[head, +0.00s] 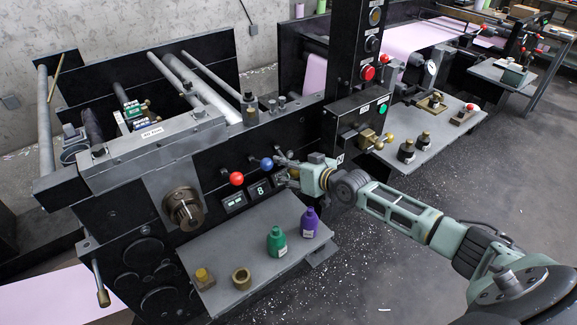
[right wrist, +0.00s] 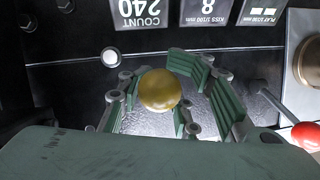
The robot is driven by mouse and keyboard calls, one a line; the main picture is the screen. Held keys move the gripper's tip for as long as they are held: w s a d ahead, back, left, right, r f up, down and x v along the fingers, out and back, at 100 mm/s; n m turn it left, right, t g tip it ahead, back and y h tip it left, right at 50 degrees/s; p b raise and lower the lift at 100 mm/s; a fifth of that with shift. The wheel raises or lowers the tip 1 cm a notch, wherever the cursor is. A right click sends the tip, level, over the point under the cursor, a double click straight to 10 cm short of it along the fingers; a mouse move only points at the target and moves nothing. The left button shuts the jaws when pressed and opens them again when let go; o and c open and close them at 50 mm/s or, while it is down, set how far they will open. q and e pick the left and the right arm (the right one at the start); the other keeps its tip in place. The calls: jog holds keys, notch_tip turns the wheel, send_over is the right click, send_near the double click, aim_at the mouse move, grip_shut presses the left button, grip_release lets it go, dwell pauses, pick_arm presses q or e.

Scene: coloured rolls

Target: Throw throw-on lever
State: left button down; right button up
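A gold ball knob (right wrist: 158,90) shows between the fingers of my right gripper (right wrist: 153,105) in the right wrist view. The fingers stand apart on either side of it; firm contact cannot be told. In the head view my right gripper (head: 281,170) is at the machine's dark front panel, right of a blue ball knob (head: 267,163). A red ball knob (head: 236,179) is farther left; a red knob also shows at the right edge of the wrist view (right wrist: 305,136). No label naming the throw-on lever is readable. My left gripper is not in view.
A grey shelf (head: 228,272) below the panel holds a green bottle (head: 277,242), a purple bottle (head: 309,223) and brass parts. A black control column (head: 353,100) rises behind my right wrist. Another shelf (head: 447,122) stands farther right. The floor in front is clear.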

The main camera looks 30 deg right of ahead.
jog(key=shift+d, duration=0.15)
jog(key=shift+s+d, duration=0.1)
jog(key=shift+s, duration=0.1)
jog(key=v, duration=1.1)
jog(key=shift+s, duration=0.25)
jog(key=shift+r, duration=0.15)
